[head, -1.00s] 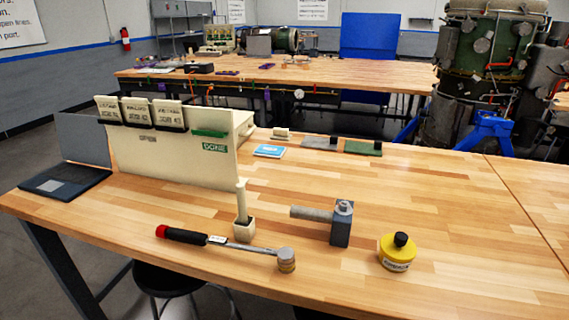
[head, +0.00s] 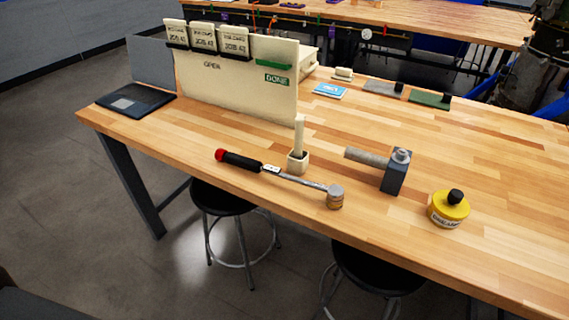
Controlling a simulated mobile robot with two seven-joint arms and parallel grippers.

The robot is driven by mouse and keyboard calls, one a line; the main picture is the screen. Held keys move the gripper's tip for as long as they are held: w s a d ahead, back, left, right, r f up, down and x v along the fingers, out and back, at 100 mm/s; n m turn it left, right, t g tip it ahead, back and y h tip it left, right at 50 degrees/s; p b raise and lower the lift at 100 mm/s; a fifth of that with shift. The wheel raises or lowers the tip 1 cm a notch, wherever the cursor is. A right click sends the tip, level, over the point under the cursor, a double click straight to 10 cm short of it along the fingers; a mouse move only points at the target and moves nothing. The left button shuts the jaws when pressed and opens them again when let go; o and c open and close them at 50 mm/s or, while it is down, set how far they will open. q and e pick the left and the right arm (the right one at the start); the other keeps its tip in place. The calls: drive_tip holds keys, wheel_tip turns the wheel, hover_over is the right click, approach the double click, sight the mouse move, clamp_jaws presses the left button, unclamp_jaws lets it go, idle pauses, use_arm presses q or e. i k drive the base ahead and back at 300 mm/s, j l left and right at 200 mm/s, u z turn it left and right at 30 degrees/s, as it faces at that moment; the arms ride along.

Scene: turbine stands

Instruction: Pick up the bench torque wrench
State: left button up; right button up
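The bench torque wrench (head: 280,174) lies near the front edge of the wooden workbench (head: 400,245) in the head view. Its black handle with a red end cap points left, and its metal shaft runs right to a round head resting at a small brownish cylinder. It lies just in front of a small cream holder (head: 298,160) with an upright cream stick. Neither of my grippers can be seen in the head view. A dark shape at the bottom left corner is too unclear to name.
A grey block with a rod (head: 394,172) and a yellow container (head: 448,208) stand right of the wrench. Black stools (head: 222,198) are at the front edge. The bench's front right is clear.

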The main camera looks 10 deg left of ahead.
sight(335, 193)
drive_tip(key=j+z, duration=0.15)
drive_tip(key=j, duration=0.35)
drive_tip(key=j+z, duration=0.1)
drive_tip(key=j, duration=0.35)
drive_tip(key=k+j+z, duration=0.15)
drive_tip(key=j, duration=0.3)
drive_tip(key=j+z, duration=0.1)
drive_tip(key=j, duration=0.4)
drive_tip(key=k+j+z, duration=0.15)
drive_tip(key=j, duration=0.3)
drive_tip(key=k+j+z, duration=0.15)
drive_tip(key=j, duration=0.3)
drive_tip(key=k+j+z, duration=0.1)
drive_tip(key=j, duration=0.3)
drive_tip(key=k+j+z, duration=0.15)
drive_tip(key=j, duration=0.3)
